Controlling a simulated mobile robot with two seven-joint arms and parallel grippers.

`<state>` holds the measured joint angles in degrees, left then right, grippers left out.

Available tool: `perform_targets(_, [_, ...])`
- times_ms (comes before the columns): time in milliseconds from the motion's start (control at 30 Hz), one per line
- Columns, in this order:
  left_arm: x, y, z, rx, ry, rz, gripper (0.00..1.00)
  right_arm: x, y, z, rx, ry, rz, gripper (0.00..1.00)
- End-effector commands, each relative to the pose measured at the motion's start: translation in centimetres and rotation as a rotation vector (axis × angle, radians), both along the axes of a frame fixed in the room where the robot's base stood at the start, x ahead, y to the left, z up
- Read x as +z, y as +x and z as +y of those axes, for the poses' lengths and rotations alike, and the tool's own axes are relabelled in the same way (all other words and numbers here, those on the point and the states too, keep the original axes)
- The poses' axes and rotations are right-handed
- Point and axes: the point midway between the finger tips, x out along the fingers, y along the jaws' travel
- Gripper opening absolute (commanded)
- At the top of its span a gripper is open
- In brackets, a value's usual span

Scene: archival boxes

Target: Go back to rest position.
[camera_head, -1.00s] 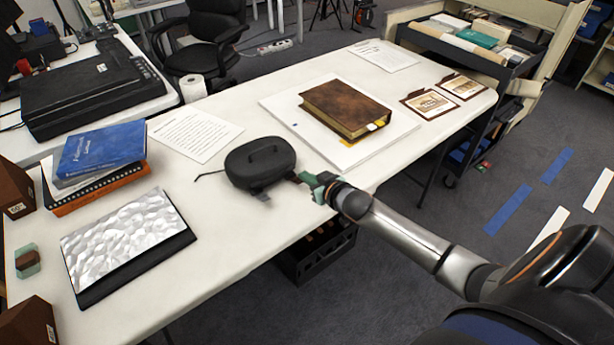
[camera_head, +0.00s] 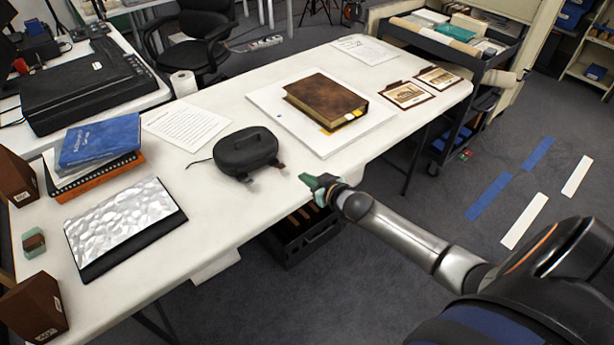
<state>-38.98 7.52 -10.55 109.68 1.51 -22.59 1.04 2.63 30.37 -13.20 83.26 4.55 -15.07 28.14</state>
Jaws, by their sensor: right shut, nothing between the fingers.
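My right gripper (camera_head: 306,183), with teal-green fingers, is over the front edge of the white table (camera_head: 230,205). It is shut with nothing in it. It is apart from the black zipped case (camera_head: 245,152), which lies on the table to its left with two small tabs toward the front edge. My right arm comes in from the lower right. My left gripper is not in view.
A brown book (camera_head: 325,98) lies on a white board (camera_head: 278,115). A blue book (camera_head: 100,140) tops a stack at left, near a silvery panel (camera_head: 120,222) and brown boxes (camera_head: 35,305). A black crate (camera_head: 300,240) stands below the table.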

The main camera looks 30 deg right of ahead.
Motion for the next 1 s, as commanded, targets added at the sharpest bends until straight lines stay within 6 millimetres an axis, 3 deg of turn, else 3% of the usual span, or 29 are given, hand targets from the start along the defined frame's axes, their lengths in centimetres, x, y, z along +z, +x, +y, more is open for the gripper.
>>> perform_targets(533, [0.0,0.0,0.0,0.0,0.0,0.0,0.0,0.0,0.0,0.0,0.001,0.0,0.0,0.0])
perform_targets(633, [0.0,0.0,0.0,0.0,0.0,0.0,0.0,-0.8,-0.8,0.9,0.01,0.003,0.013,0.0])
perform_targets(767, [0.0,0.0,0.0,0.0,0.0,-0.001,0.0,-3.8,-4.6,4.4,0.055,0.008,0.072,0.0])
perform_targets(900, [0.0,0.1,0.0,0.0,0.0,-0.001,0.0,-7.5,-11.9,10.1,0.121,0.017,0.168,0.0])
perform_targets(1000, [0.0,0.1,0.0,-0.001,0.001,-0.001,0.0,-8.8,-17.0,13.3,0.156,0.023,0.226,0.0])
